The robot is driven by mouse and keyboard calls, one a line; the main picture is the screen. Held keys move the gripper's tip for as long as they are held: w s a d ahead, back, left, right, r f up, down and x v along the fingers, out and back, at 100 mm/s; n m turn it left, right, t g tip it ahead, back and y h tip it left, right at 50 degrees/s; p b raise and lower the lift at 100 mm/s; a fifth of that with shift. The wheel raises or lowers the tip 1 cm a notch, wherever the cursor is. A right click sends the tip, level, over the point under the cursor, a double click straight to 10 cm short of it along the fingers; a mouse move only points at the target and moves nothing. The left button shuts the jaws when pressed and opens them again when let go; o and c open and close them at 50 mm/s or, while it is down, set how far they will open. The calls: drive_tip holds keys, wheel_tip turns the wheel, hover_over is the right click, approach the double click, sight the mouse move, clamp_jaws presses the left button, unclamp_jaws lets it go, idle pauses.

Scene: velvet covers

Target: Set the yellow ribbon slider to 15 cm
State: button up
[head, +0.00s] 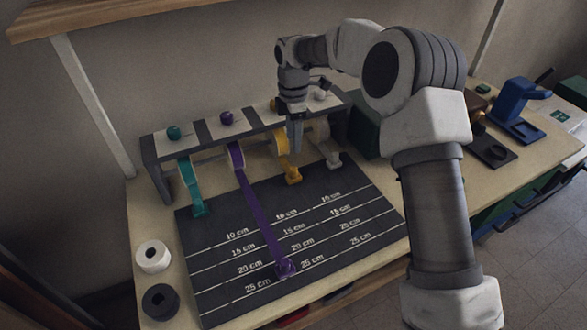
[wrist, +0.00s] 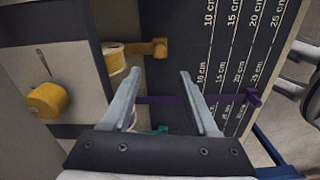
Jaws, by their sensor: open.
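The yellow slider (head: 293,177) is at the end of a short yellow ribbon, on the spool side of the 10 cm line. In the wrist view the yellow slider (wrist: 160,47) lies just beyond my open fingertips, beside its yellow spool (wrist: 114,58). My gripper (head: 295,148) points down near the yellow spool and hides part of it in the head view. In the wrist view my gripper (wrist: 160,72) has its jaws apart, with nothing held between them. A yellow knob (wrist: 47,100) sits on the rack's top at left.
The purple ribbon (head: 253,205) is pulled far out, its slider (head: 285,267) near a 25 cm label. The teal slider (head: 198,208) and white slider (head: 333,160) are close to the rack. The dark measuring mat (head: 230,290) has printed lines. White (head: 152,257) and black (head: 160,302) rolls stand at left.

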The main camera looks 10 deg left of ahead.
sight(293, 168)
wheel_tip(293, 168, down, 12)
drive_tip(key=shift+r, duration=0.1)
drive_tip(key=shift+c, duration=0.2)
clamp_jaws()
idle(1.4)
